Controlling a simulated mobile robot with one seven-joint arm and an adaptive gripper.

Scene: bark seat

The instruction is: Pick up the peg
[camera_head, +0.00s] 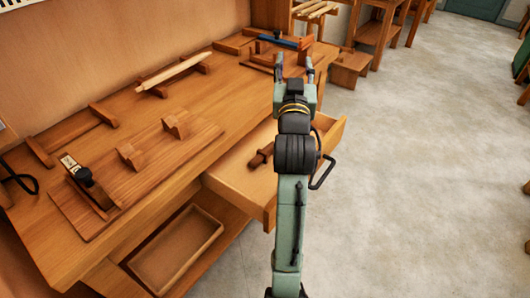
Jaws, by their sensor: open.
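A short dark-brown wooden piece that looks like the peg (261,155) lies in the open drawer (228,176) of the workbench, just left of my arm. Its right end runs close to my arm, so part of it may be hidden. My gripper (294,66) points away from me, with its two fingers apart and nothing seen between them. It appears beyond the drawer in the picture, near the far end of the bench. Its height above the bench cannot be told.
The workbench (90,258) carries a board with wooden blocks (175,126), a hand plane (88,183), a pale wooden strip (174,72) and a blue-barred tool (285,41). A lower tray (178,250) sits beneath. The floor (420,180) at right is clear.

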